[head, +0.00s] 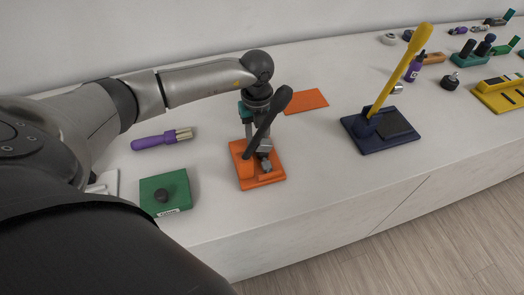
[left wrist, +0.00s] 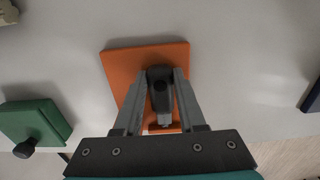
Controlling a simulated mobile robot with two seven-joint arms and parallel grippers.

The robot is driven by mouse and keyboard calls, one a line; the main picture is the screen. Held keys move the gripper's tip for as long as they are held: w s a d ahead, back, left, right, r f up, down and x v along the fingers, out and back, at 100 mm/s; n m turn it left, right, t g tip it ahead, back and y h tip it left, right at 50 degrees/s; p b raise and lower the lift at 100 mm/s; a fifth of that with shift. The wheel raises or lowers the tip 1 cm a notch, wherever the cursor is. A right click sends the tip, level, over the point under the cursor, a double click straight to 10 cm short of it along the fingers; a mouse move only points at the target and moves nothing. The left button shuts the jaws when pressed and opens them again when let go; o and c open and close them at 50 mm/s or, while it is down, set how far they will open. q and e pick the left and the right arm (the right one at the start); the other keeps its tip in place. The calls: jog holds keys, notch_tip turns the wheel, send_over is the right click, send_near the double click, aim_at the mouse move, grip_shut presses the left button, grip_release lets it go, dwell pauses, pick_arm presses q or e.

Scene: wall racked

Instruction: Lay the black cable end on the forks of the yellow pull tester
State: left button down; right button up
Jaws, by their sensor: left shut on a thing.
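My left gripper (head: 264,152) points down over an orange base (head: 246,183) that carries a raised black lever (head: 272,115). In the left wrist view the fingers (left wrist: 160,90) are shut on a short dark piece with a paler lower end, which looks like the black cable end (left wrist: 160,97). It sits over the orange base in that view; whether it touches the base I cannot tell. A yellow block (head: 496,99) with dark slots, probably the pull tester, stands at the far right and is cut by the frame edge. Its forks are not clear.
A navy base (head: 368,141) with a tall yellow lever (head: 402,70) stands right of the orange base. A green block (head: 177,183) with a black knob and a purple-handled tool (head: 155,141) lie left. A flat orange plate (head: 306,101) lies behind. The counter between the orange and navy bases is clear.

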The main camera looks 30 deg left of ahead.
pick_arm(q)
jog(key=shift+r, duration=0.1)
jog(key=shift+r+p, duration=2.6)
jog(key=shift+r, duration=0.35)
